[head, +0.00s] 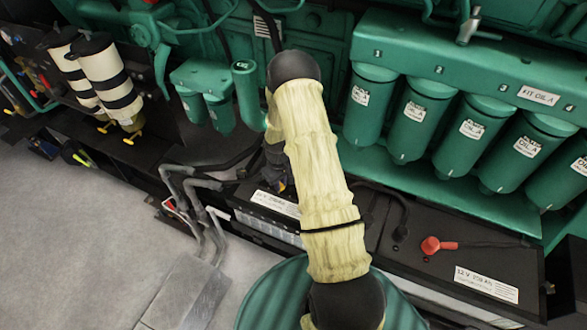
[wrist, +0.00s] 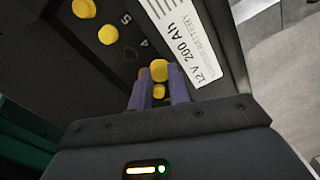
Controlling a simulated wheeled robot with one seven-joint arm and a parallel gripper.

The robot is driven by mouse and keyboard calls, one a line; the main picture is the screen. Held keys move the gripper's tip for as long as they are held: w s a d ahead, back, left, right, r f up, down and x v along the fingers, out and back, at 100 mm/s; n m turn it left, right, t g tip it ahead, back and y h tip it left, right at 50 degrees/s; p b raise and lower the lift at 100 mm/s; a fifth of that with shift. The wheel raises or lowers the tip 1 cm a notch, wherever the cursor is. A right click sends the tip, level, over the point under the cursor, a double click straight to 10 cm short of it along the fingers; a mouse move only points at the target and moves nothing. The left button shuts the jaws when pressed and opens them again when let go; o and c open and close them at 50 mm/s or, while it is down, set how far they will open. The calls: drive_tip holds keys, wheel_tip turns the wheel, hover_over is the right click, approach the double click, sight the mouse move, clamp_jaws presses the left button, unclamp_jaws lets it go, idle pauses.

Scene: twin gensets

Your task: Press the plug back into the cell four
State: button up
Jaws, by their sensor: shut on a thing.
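The battery (wrist: 208,15) is black with a white 12 V 200 Ah label and a row of yellow plugs; in the head view it (head: 230,207) is partly behind my arm. In the wrist view, a dark open hole (wrist: 129,53) lies beside the number 4. A seated yellow plug (wrist: 107,34) is beside the number 5. My gripper (wrist: 158,78) is shut on a yellow plug (wrist: 158,91) between its purple fingers, apart from the hole and to its lower right. Another yellow round (wrist: 158,69) shows at the fingertips; how far the held plug is from the battery is unclear.
A second battery (head: 455,245) with a red terminal cap (head: 431,245) is to the right. Green oil filters (head: 414,120) stand behind it. Grey pipes (head: 207,200) run at the left. The grey floor (head: 70,230) is open at the left.

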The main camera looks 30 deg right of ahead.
drive_tip(key=shift+n, duration=0.9)
drive_tip(key=d, duration=0.1)
drive_tip(key=d+p, duration=0.1)
drive_tip(key=d, duration=0.1)
drive_tip(key=w+d, duration=0.1)
drive_tip(key=d, duration=0.1)
drive_tip(key=shift+d+r, duration=0.15)
drive_tip(key=shift+r, duration=0.15)
drive_tip(key=shift+f, duration=0.1)
drive_tip(key=shift+f, duration=0.1)
drive_tip(key=shift+s+f, duration=0.1)
drive_tip(key=shift+f, duration=0.3)
wheel_tip(320, 180, down, 2)
drive_tip(key=shift+f+b, duration=0.1)
drive_tip(key=shift+b, duration=0.75)
drive_tip(key=shift+f+b, duration=0.8)
drive_tip(key=shift+f, duration=0.2)
drive_tip(key=shift+f, duration=0.15)
